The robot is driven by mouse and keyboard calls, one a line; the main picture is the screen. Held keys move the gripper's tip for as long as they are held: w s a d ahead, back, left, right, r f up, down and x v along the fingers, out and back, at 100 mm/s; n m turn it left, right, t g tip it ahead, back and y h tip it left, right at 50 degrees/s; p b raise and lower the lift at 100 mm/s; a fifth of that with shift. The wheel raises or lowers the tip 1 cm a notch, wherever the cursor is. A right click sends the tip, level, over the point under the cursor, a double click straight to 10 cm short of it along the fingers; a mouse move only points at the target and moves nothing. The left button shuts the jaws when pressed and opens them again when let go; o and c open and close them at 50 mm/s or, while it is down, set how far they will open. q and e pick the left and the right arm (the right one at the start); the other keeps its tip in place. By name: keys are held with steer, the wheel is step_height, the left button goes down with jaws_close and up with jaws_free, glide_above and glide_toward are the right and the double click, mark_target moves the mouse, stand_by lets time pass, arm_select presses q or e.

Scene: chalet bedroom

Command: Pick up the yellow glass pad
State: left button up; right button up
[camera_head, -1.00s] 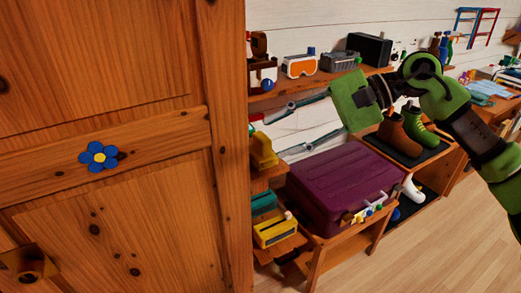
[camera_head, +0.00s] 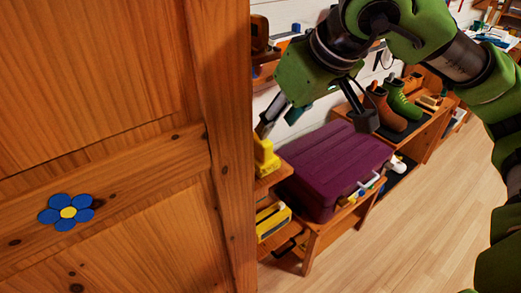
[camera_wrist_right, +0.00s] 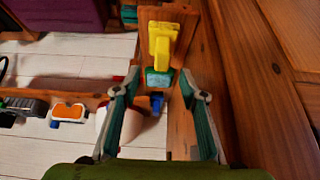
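A yellow block-like piece (camera_head: 265,156), which seems to be the yellow glass pad, stands on a small wooden shelf beside the wooden cabinet. In the right wrist view the yellow piece (camera_wrist_right: 163,42) lies ahead, beyond my fingertips, close to a wooden side. My right gripper (camera_head: 317,118) is open and empty, with its fingers spread wide. One finger is near the yellow piece in the head view, but I cannot tell that they touch. In the right wrist view both fingers of this gripper (camera_wrist_right: 157,82) are apart. My left gripper is not in view.
The wooden cabinet (camera_head: 100,120) with a blue flower fills the left. Another yellow item (camera_head: 272,220) sits on a lower shelf. A purple case (camera_head: 335,165) is on a bench to the right, with boots (camera_head: 385,108) beyond. A teal item (camera_wrist_right: 158,78) is below the yellow piece.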

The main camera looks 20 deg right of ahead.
mark_target(261, 142)
steer(key=x, duration=0.3)
steer(key=shift+w+a+f, duration=0.1)
steer(key=shift+w+a, duration=0.05)
steer(key=shift+w, duration=0.15)
steer(key=p+x, duration=0.2)
steer(key=x, duration=0.1)
steer(key=shift+a, duration=0.15)
steer(key=shift+p+x, duration=0.5)
steer(key=shift+x, duration=0.65)
steer(key=shift+w+f, duration=0.15)
steer(key=shift+f, duration=0.2)
steer(key=shift+a, duration=0.1)
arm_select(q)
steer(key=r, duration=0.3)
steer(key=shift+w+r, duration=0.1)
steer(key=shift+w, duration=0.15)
arm_select(e)
jaws_close()
